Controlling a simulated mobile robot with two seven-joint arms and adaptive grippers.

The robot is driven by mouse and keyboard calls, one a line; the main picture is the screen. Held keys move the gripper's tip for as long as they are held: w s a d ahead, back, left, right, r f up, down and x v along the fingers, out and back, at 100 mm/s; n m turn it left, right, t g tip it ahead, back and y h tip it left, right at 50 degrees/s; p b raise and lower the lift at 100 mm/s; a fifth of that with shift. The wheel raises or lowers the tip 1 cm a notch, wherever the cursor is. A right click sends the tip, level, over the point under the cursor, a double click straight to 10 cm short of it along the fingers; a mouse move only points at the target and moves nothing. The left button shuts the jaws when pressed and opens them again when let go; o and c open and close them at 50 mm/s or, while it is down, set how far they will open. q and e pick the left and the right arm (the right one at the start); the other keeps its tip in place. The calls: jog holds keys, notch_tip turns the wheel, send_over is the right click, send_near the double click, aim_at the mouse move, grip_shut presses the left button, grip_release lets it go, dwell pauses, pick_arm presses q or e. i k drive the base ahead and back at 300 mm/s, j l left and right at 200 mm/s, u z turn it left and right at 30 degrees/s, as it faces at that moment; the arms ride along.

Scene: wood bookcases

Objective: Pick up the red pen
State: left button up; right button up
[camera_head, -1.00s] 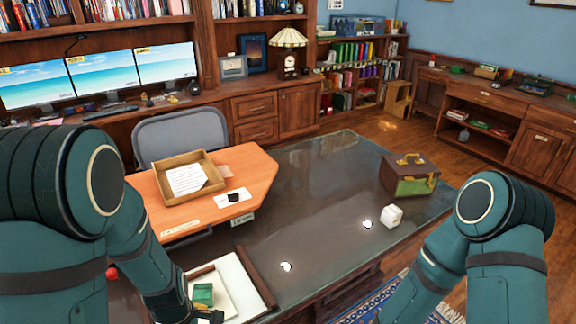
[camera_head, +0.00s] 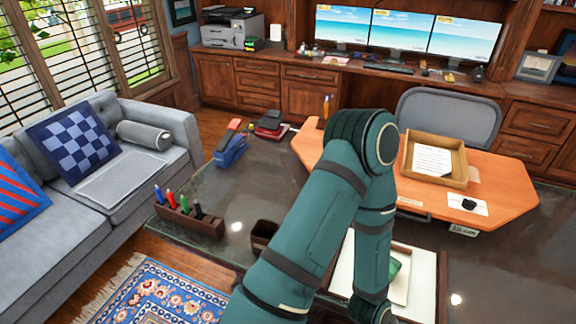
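The red pen (camera_head: 171,200) stands upright in a dark wooden pen holder (camera_head: 204,228) at the left end of the dark desk. A blue pen (camera_head: 159,195), a green pen (camera_head: 184,203) and a black pen (camera_head: 197,210) stand in the same holder. My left arm rises from the bottom middle, bends at the elbow and goes down over a white tray, well to the right of the holder. Its gripper is cut off at the bottom edge. My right gripper is out of view.
A blue stapler (camera_head: 230,149) and stacked red and black items (camera_head: 271,124) lie behind the holder. A small dark cup (camera_head: 264,234) stands right of it. A grey sofa (camera_head: 150,170) is left of the desk. The desk top between holder and stapler is clear.

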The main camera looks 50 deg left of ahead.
aim_at(170, 194)
jog(key=u, duration=0.5)
jog(key=j+u, duration=0.1)
jog(key=u, duration=0.4)
jog(key=k+j+u, duration=0.1)
jog(key=u, duration=0.4)
jog(key=j+u, duration=0.1)
jog(key=u, duration=0.35)
jog(key=j+u, duration=0.1)
jog(key=u, duration=0.4)
jog(key=k+l+z, duration=0.2)
jog(key=i+l, duration=0.1)
